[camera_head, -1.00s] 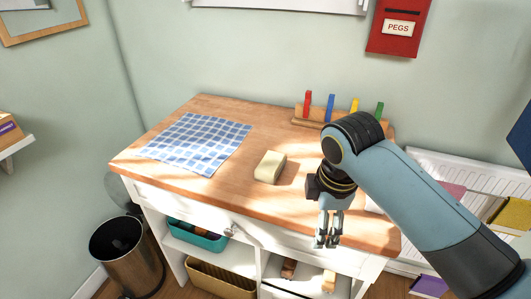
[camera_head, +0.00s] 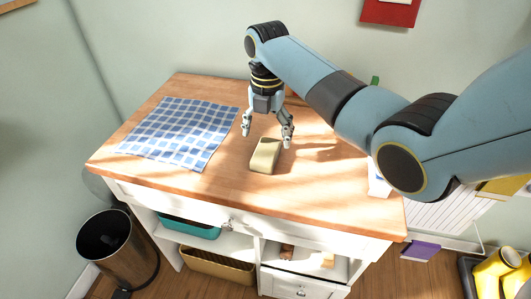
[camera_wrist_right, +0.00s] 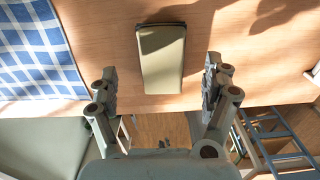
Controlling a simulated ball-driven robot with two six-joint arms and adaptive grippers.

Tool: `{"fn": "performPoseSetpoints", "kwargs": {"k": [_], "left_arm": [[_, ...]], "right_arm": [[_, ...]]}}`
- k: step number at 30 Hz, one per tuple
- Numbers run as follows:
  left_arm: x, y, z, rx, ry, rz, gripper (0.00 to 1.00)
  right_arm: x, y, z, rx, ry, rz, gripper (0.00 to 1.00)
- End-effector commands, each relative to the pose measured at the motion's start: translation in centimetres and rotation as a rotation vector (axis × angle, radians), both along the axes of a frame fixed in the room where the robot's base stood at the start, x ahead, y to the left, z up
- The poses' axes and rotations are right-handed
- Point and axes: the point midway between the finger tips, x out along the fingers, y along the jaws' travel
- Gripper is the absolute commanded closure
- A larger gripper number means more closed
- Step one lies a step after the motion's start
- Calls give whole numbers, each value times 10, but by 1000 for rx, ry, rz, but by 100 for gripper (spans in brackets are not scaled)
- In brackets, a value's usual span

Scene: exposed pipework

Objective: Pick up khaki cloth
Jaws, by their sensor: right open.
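The khaki cloth (camera_head: 265,156) looks like a small, thick, folded block with rounded edges. It lies on the wooden top of the white cabinet, right of a blue checked cloth. My right gripper (camera_head: 267,134) is open and empty, pointing down above the khaki cloth, with its fingers apart. In the right wrist view the khaki cloth (camera_wrist_right: 162,60) lies between the lines of the two open fingers (camera_wrist_right: 161,78), slightly beyond them. The exact height gap cannot be told. My left gripper is not in view.
The blue checked cloth (camera_head: 183,133) lies flat at the left of the wooden top (camera_head: 225,190). My right arm hides most of the peg rack; a green peg (camera_head: 375,80) shows. A bin (camera_head: 118,247) stands on the floor at left. The front of the top is clear.

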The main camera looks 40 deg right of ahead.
Motion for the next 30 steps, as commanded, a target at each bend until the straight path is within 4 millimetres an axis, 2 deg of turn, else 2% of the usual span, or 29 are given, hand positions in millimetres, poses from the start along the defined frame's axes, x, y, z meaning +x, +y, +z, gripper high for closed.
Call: {"fn": "performPoseSetpoints", "kwargs": {"k": [7,10,19,30], "left_arm": [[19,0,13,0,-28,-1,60],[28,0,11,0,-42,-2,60],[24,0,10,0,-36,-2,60],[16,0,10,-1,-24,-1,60]], "right_arm": [[-11,10,-31,1,4,0,17],[-10,9,-46,0,2,-1,17],[-10,9,-52,-1,-1,-1,17],[-10,9,-52,-1,-1,-1,64]]}}
